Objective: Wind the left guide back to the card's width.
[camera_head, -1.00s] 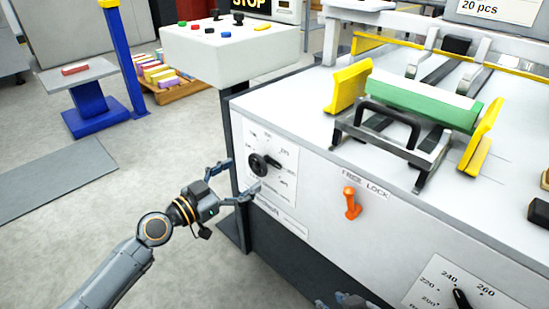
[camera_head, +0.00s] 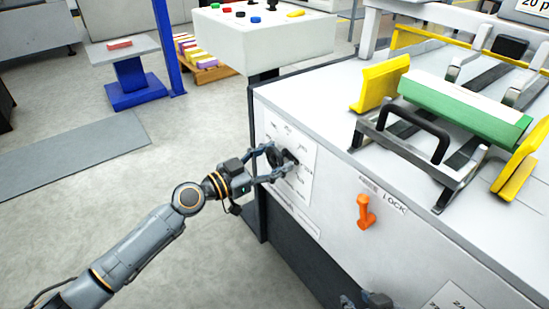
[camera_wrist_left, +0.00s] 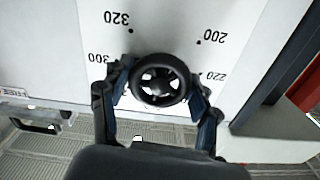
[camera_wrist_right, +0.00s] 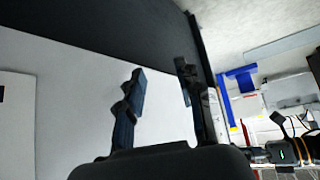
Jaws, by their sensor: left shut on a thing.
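My left gripper (camera_head: 268,163) is at the black handwheel (camera_wrist_left: 160,82) on the machine's front face. In the left wrist view its two fingers sit on either side of the wheel's rim, shut on it. The white dial plate (camera_head: 297,182) behind the wheel carries numbers; 320, 300, 200 and 220 show in the left wrist view. The left yellow guide (camera_head: 381,82) stands on the machine top at the left end of the green card stack (camera_head: 460,106). My right gripper (camera_wrist_right: 160,100) is open and empty in its wrist view; it shows only partly at the bottom of the head view.
An orange lock lever (camera_head: 366,212) sticks out of the front face, right of the dial. The right yellow guide (camera_head: 523,165) is at the stack's other end. A white control box (camera_head: 262,38) stands behind the wheel. Floor at left is clear around a grey mat (camera_head: 70,155).

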